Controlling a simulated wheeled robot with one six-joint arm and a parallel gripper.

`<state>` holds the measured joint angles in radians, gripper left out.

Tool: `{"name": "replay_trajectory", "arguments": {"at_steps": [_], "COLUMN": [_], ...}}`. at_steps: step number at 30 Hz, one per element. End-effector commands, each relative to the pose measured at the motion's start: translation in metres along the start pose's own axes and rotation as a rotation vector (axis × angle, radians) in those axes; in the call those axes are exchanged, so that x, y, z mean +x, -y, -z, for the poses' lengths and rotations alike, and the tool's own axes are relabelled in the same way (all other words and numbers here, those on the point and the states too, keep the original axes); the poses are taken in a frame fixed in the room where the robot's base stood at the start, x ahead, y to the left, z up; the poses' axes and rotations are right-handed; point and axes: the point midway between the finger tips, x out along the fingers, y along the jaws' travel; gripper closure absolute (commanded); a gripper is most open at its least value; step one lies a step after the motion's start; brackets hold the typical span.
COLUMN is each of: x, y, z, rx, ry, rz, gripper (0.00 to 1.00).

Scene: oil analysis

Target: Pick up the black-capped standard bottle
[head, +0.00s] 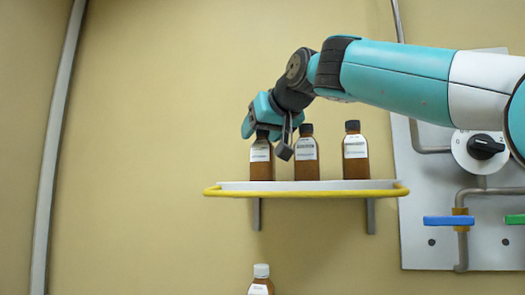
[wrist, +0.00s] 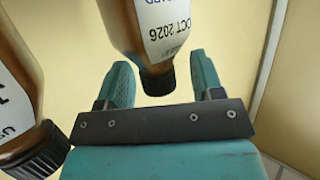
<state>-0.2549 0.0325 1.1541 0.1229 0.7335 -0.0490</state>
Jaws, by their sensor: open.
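Three brown bottles with black caps and white labels stand upright in a row on the shelf. My gripper (head: 267,137) is open over the leftmost bottle (head: 261,165), hiding most of its cap. In the wrist view a brown bottle (wrist: 135,30), seen upside down, has its black cap (wrist: 157,80) between my two open fingers (wrist: 160,78). Its label shows "OCT 2026" and part of a word ending in "ARD". I see a gap on each side of the cap. The label words are too small to read in the head view.
The middle bottle (head: 306,158) is close to the right of my gripper; the right bottle (head: 355,155) stands farther off. A neighbouring black-capped bottle (wrist: 22,100) fills the left of the wrist view. The white shelf has a yellow rail (head: 305,193). A white-capped bottle (head: 261,280) is below.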

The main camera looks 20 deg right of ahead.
Motion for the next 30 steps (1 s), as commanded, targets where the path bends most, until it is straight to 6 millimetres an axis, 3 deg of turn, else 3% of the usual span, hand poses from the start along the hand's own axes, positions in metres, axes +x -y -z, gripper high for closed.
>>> {"name": "replay_trajectory", "arguments": {"at_steps": [4, 11, 19, 30], "x": [0.014, 0.016, 0.016, 0.016], "y": [-0.001, 0.000, 0.000, 0.000], "z": [0.001, 0.000, 0.000, 0.001], "rx": [0.000, 0.000, 0.000, 0.000], "ry": [0.000, -0.002, -0.001, 0.000], "rz": [-0.001, -0.001, -0.001, 0.000], "gripper": [0.39, 0.39, 0.99, 1.00]}}
